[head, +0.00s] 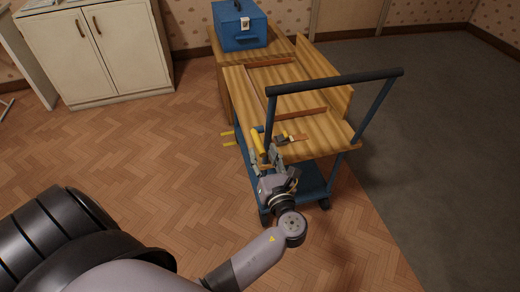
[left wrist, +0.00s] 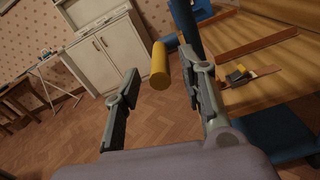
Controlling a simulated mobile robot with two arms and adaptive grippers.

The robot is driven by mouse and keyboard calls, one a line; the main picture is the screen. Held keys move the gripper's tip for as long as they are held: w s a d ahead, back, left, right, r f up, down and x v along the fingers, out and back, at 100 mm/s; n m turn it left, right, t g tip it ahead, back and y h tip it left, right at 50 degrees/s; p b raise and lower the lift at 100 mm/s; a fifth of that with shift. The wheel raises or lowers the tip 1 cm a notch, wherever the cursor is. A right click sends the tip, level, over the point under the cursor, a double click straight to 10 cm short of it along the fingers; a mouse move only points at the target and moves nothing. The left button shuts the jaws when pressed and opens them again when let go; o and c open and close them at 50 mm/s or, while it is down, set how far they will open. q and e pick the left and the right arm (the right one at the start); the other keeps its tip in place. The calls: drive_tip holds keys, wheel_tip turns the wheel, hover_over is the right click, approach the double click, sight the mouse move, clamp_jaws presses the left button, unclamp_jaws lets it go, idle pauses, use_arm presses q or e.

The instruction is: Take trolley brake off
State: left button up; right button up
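The trolley has a wooden deck (head: 305,100), blue posts and lower shelf, and a dark push bar (head: 335,82). A yellow cylindrical grip (head: 258,143), which looks like the brake lever's handle, is at its near left corner. My left gripper (head: 268,160) is at that corner, just below the grip in the head view. In the left wrist view the fingers are spread, and the yellow grip (left wrist: 160,66) shows between their tips, nearer the right finger. I cannot tell whether they touch. The lever's base is hidden. My right gripper is not in view.
A blue toolbox (head: 240,27) stands on a wooden surface behind the trolley. Small items (head: 291,138) lie on the deck near the gripper. A white cabinet (head: 98,45) stands at the back left. Parquet floor (head: 130,150) left of the trolley is clear; grey carpet (head: 430,120) lies right.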

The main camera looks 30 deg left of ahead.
sight(255, 133)
use_arm(q)
drive_tip(key=shift+b+x, duration=0.35)
drive_tip(key=shift+x, duration=1.55)
clamp_jaws()
